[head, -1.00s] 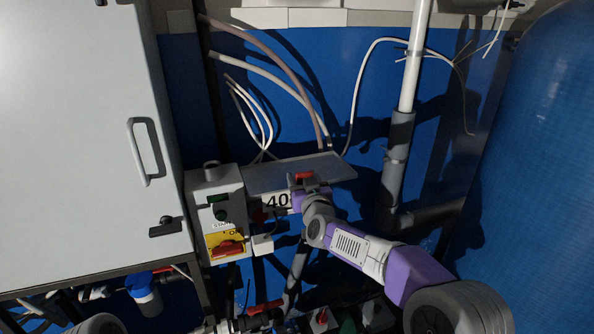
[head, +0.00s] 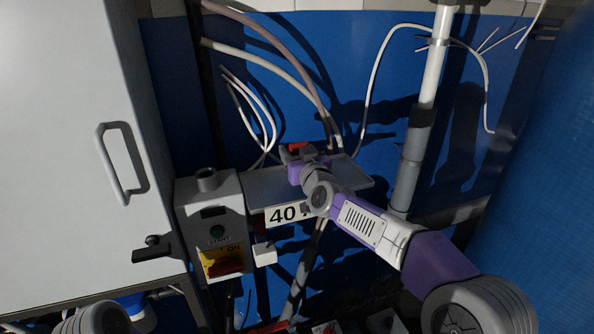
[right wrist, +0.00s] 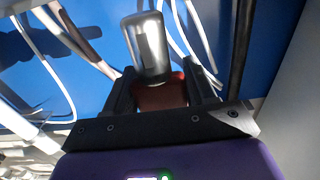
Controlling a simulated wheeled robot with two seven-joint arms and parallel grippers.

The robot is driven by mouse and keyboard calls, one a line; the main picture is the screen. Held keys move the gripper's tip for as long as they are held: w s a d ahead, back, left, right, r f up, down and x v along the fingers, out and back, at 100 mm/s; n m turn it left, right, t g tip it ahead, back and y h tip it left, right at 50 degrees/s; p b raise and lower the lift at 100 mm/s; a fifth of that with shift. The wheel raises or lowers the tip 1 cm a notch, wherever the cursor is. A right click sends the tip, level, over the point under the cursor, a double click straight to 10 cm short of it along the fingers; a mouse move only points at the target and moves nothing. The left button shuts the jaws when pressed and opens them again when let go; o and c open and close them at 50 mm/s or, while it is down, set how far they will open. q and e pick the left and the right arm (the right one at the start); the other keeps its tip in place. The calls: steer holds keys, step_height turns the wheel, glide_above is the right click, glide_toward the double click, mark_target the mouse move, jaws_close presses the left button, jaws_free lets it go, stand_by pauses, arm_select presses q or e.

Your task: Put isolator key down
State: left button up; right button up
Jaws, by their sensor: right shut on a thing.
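The isolator key shows in the right wrist view as a red body (right wrist: 160,95) with a rounded grey metal end (right wrist: 147,45). In the head view only a small red part of the key (head: 297,146) shows. My right gripper (head: 297,154) is shut on it, with the two dark fingers on either side of the red body in the wrist view. In the head view the gripper is over the back part of a grey shelf tray (head: 262,182). I cannot tell whether the key touches the tray. My left gripper is not in view.
A white cabinet (head: 75,150) fills the left. Cables (head: 268,62) hang behind the tray, and a vertical pipe (head: 416,135) stands to its right. The tray's left part is bare.

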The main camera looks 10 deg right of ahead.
steer(key=shift+w+f+b, duration=0.1)
steer(key=shift+f+b, duration=0.35)
steer(key=shift+f, duration=1.45)
steer(key=shift+f, duration=0.15)
steer(key=o, duration=1.2)
steer(key=shift+c, duration=0.2)
steer(key=shift+s+r, duration=0.2)
steer(key=s+d+b, duration=0.1)
steer(key=s+d, duration=0.1)
steer(key=s, duration=0.9)
steer(key=shift+s+d, duration=0.15)
steer(key=shift+s, duration=0.1)
steer(key=shift+f, duration=0.1)
